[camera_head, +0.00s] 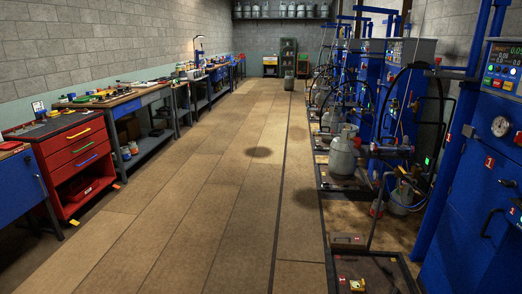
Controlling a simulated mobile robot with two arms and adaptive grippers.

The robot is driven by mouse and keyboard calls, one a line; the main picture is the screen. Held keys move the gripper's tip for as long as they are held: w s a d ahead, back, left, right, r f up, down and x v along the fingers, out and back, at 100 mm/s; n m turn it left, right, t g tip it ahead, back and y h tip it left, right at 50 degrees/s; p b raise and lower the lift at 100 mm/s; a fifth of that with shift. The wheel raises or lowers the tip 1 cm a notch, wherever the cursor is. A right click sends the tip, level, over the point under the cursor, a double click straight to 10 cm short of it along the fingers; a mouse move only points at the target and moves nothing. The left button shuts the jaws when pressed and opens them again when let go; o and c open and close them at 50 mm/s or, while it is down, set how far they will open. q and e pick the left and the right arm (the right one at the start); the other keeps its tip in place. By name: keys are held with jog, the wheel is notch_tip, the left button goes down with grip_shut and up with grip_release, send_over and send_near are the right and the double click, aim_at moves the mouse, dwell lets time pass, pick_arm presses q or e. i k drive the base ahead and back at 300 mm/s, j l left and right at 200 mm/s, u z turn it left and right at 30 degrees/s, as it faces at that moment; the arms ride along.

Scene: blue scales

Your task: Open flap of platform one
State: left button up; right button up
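The nearest floor platform (375,272) is a dark, flat framed plate at the bottom right, cut off by the lower edge. A small yellow-and-dark item (357,286) sits on it, too small to make out fully. Beside it stands a blue scale cabinet (470,215) with a lit display, a round gauge, a dark handle and small red labels marked 1. I cannot tell for certain which part is the flap or whether it is open. Neither of my grippers is in view.
Further platforms with grey gas cylinders (343,156), hoses and blue columns line the right side. A red drawer cabinet (75,165) and workbenches (130,105) line the left wall. The wooden floor (200,200) between is a wide, clear aisle.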

aim_at(338, 240)
jog(key=i+j, duration=0.1)
jog(key=i, duration=0.5)
jog(key=i+j, duration=0.1)
jog(key=i, duration=0.5)
jog(key=i+j, duration=0.1)
jog(key=i, duration=0.5)
jog(key=i+z, duration=0.1)
jog(key=i, duration=0.5)
jog(key=j, duration=0.1)
